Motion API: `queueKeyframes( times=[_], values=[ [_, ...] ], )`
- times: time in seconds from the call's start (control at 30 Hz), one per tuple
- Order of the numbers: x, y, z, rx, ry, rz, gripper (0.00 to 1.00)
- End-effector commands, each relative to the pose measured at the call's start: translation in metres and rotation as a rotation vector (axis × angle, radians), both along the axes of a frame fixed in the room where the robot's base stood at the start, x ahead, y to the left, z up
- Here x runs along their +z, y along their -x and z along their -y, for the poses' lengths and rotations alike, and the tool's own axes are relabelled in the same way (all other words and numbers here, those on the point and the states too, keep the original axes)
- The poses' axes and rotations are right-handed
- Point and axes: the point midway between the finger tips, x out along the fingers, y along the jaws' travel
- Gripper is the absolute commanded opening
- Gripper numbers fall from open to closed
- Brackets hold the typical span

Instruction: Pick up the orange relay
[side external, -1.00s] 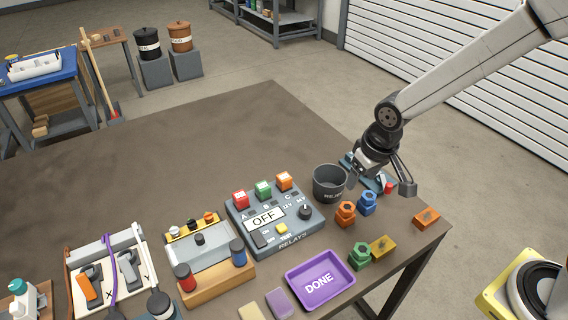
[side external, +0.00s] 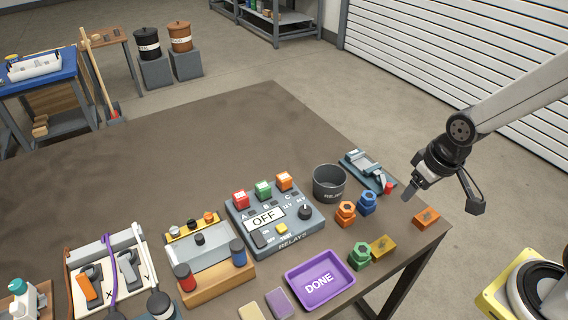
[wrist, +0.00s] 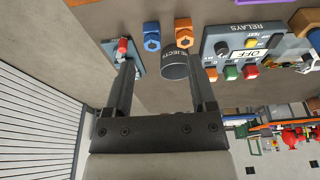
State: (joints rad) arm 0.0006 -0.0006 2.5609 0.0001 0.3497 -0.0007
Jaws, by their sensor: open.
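The orange relay (side external: 284,181) is a small cube with a pale top. It sits at the right end of a row with a green relay (side external: 263,190) and a red relay (side external: 241,199) on the grey-blue RELAYS box (side external: 275,222). In the wrist view the orange relay (wrist: 212,75) shows just right of the right finger. My gripper (side external: 441,200) is open and empty, near the right table edge above the orange block. It is well to the right of the relay. In the wrist view its two fingers (wrist: 160,68) stand apart.
A dark cup (side external: 329,184) and a blue-grey fixture with a red knob (side external: 368,172) stand between my gripper and the box. Blue (side external: 367,203), orange (side external: 345,214) and green (side external: 360,257) hex pieces, an orange block (side external: 426,218) and a purple DONE tray (side external: 320,280) are nearby.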

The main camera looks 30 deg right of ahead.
Motion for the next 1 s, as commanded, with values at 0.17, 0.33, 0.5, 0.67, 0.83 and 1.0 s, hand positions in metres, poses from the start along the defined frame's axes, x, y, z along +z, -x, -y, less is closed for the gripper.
queueKeyframes(
  times=[0.17, 0.33, 0.5, 0.67, 0.83, 1.0],
  values=[
    [0.0, 0.0, 0.0, 0.0, 0.0, 0.0, 0.82],
    [0.0, 0.0, 0.0, 0.0, 0.0, 0.0, 0.94],
    [0.0, -0.001, 0.0, 0.001, 0.0, 0.0, 0.94],
    [0.001, -0.007, -0.001, 0.023, 0.001, -0.004, 0.94],
    [0.001, -0.029, -0.005, 0.107, 0.008, -0.02, 0.94],
    [0.0, -0.067, -0.012, 0.255, 0.012, -0.042, 0.94]
  ],
)
